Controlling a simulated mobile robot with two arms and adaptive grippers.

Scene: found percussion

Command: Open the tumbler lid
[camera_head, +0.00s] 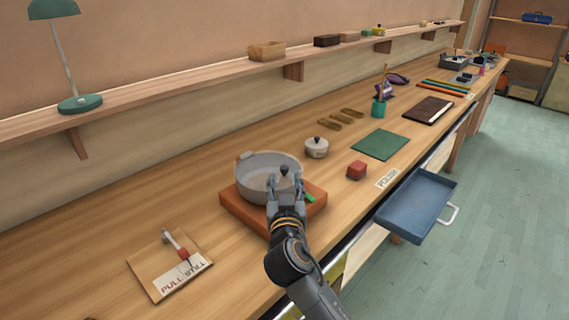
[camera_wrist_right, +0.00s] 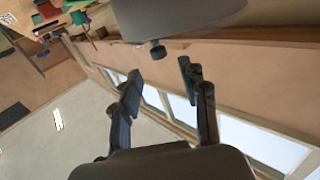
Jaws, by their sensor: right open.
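A round grey pot (camera_head: 248,184) stands on an orange-brown block (camera_head: 238,207) on the workbench. No other thing in view looks clearly like a tumbler. My right gripper (camera_head: 284,184) is over the near side of the pot, with a dark round knob (camera_head: 284,169) by its fingertips. The right wrist view shows a grey rounded lid-like surface (camera_wrist_right: 185,18) with a dark knob (camera_wrist_right: 157,51) just beyond the open fingers (camera_wrist_right: 160,75). The fingers appear apart from the knob. The gripper hides part of the pot's front. My left gripper is out of view.
A blue drawer (camera_head: 420,205) juts from the bench front. A board marked "PULL STILL" (camera_head: 155,262) lies front left. The bench's left stretch is mostly clear.

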